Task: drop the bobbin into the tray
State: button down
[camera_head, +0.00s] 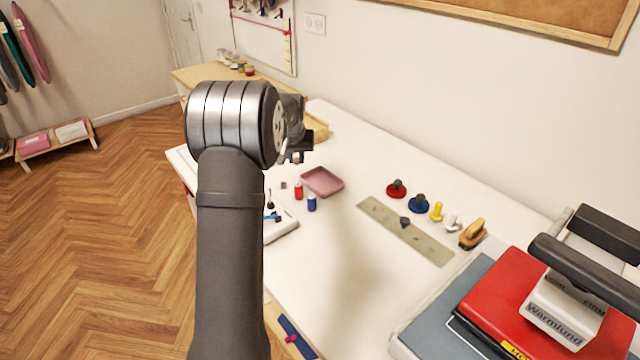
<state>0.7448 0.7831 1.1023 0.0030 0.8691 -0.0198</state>
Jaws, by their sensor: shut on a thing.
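The tray (322,182) is a shallow pink dish with rounded corners on the white table, and its inside looks empty. My gripper (297,157) is above the table, a little behind and left of the tray in the picture, partly covered by my own wrist. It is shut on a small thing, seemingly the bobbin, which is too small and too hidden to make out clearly. The held thing is apart from the tray.
A red spool (298,191) and a blue spool (311,204) stand left of the tray, near a small grey piece (283,185). A long beige strip (405,231) and several coloured items lie to the right.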

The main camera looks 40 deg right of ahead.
jog(key=s+d, duration=0.5)
jog(key=d, duration=0.2)
send_over(326, 184)
jog(key=shift+m, duration=0.3)
jog(key=shift+w+f, duration=0.1)
jog(key=shift+f, duration=2.75)
jog(key=c, duration=1.2)
grip_release()
jog(key=v, duration=1.7)
jog(key=shift+a+r, duration=0.15)
jog(key=shift+a, duration=0.05)
